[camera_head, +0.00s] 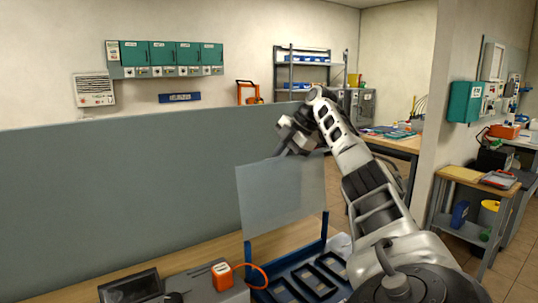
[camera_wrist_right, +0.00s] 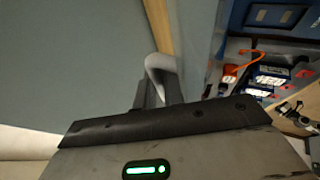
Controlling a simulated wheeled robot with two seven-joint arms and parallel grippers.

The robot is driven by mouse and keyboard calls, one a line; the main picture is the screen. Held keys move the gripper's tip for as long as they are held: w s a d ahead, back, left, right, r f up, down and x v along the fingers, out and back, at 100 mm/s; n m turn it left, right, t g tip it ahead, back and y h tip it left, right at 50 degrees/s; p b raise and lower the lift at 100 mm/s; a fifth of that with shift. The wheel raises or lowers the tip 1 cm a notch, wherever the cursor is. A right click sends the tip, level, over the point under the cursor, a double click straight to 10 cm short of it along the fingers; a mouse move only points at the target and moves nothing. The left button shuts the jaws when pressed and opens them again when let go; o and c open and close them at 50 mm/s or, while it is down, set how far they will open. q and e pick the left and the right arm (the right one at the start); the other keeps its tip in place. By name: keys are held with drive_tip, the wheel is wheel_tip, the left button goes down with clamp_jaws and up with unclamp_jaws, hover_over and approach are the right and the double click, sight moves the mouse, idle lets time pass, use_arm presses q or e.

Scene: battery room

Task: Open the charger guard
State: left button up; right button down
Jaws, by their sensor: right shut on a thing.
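The charger guard (camera_head: 280,195) is a translucent grey panel standing upright above the back of the blue charger (camera_head: 335,240). Its top edge is at my right gripper (camera_head: 298,146). In the right wrist view my right gripper (camera_wrist_right: 160,90) is shut on a pale rounded bar (camera_wrist_right: 158,63), which appears to be the guard's handle. The charger's slots lie uncovered below the raised panel. The charger also shows at the upper right of the wrist view. My left gripper is not in view.
A grey partition (camera_head: 120,200) stands behind the wooden bench (camera_head: 195,255). An orange connector (camera_head: 222,275) with an orange cable sits beside the charger on the left. A dark screen (camera_head: 130,287) lies at the front left.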

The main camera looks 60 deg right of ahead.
drive_tip(key=shift+w+d+f, duration=0.1)
drive_tip(key=shift+w, duration=0.45)
drive_tip(key=c, duration=1.8)
unclamp_jaws()
drive_tip(key=shift+f, duration=0.1)
drive_tip(key=v, duration=0.9)
drive_tip(key=shift+w+d, duration=0.1)
drive_tip(key=shift+d, duration=0.05)
drive_tip(key=shift+v, duration=1.85)
